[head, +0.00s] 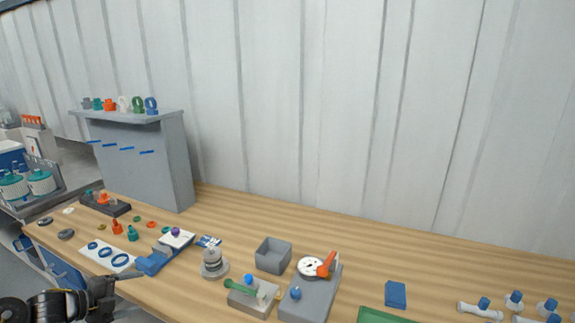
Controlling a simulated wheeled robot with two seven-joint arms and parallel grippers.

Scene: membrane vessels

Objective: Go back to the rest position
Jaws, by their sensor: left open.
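My left gripper (118,290) is at the lower left of the head view, dark, with its jaws open and nothing seen between them. It is at the front edge of the wooden bench (215,202), in front of a white plate with blue rings (107,255). A blue fixture (153,262) is just beyond it to the right. The gripper appears apart from these things. My right gripper is not in the view.
A grey shelf unit (160,165) stands at the back left with coloured fittings on top. A grey open box (273,255), a stepped metal part (212,262) and a grey device with an orange lever (312,290) stand mid-bench. A blue block (395,294) lies right. The bench's back strip is clear.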

